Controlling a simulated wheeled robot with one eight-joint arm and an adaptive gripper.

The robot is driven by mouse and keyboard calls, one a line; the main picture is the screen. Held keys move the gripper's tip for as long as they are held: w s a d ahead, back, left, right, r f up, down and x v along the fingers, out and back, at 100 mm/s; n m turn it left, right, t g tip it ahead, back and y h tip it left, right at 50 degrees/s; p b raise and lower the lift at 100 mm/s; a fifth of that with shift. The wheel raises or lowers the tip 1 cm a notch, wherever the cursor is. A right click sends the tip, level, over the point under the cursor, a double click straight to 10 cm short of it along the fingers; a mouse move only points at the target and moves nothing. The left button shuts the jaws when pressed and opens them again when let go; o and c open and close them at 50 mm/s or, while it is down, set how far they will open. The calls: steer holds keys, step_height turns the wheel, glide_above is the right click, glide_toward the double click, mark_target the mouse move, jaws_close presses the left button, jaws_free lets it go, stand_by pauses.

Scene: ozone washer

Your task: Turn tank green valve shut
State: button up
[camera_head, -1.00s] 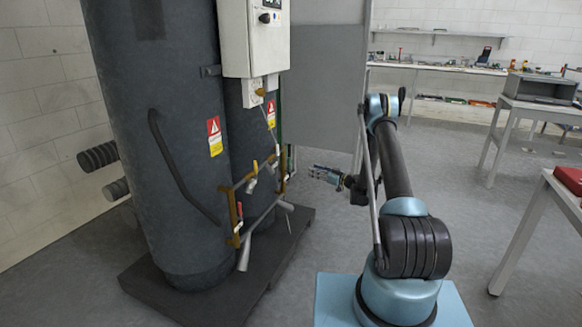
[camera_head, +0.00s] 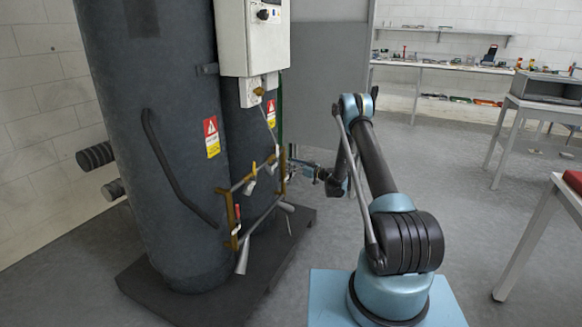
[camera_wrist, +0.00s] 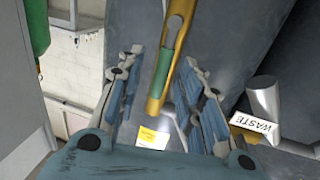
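The green valve handle (camera_wrist: 161,78) shows in the wrist view as a green sleeve against a brass-coloured bar, between the fingers of my gripper (camera_wrist: 164,57). The fingers are spread on both sides with gaps, so my gripper is open and not clamped on it. In the head view my gripper (camera_head: 303,168) is at the right end of the brass pipe frame on the tank (camera_head: 160,220). The green handle cannot be made out clearly there. In the wrist view I cannot tell how far along the fingers the handle sits.
A white pipe end with a WASTE label (camera_wrist: 254,126) is right of the fingers in the wrist view. A red handle (camera_head: 238,212) and a yellow handle (camera_head: 254,168) are on the frame. A control box (camera_head: 250,40) hangs above. Open floor (camera_head: 480,215) lies to the right.

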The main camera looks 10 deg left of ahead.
steer(key=shift+w+a, duration=0.15)
steer(key=shift+a, duration=0.25)
steer(key=shift+c, duration=0.5)
steer(key=shift+a, duration=0.1)
jaws_close()
steer(key=shift+a, duration=0.1)
